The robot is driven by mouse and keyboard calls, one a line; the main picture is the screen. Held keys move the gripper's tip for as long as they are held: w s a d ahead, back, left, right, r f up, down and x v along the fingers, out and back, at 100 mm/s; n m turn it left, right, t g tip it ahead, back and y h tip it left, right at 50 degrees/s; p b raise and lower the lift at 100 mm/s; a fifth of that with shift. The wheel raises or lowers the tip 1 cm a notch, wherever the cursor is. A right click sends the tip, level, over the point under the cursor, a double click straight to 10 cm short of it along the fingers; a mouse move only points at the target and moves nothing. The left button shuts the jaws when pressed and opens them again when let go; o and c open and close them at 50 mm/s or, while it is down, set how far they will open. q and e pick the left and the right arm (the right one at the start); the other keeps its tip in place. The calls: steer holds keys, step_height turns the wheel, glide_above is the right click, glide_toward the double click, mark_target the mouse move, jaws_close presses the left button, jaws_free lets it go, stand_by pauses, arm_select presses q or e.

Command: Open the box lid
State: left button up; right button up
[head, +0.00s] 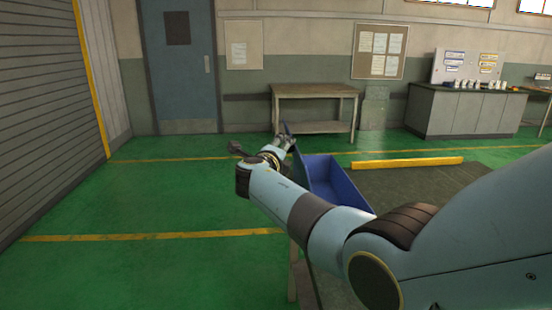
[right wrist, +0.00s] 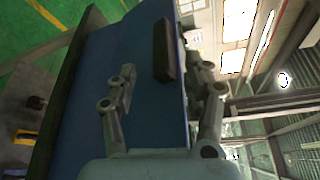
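A blue box (head: 338,188) stands just past my right forearm in the head view, with part of its inside showing. A thin blue panel, seemingly its raised lid (head: 292,130), stands up at its left side. My right gripper (head: 285,143) is at this panel, small and partly hidden by the wrist. In the right wrist view, the fingers of my right gripper (right wrist: 162,92) are spread apart. One lies over the blue lid (right wrist: 125,45), the other beyond its right edge. A dark handle bar (right wrist: 163,50) is on the panel. Contact cannot be told. My left gripper is out of view.
A wooden table (head: 315,92) stands against the back wall, with a grey counter (head: 458,110) to the right. A yellow bar (head: 407,162) lies behind the box. The green floor (head: 150,200) on the left is clear.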

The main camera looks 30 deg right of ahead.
steer(key=v, duration=0.6)
steer(key=shift+s+a, duration=0.2)
steer(key=shift+s, duration=0.05)
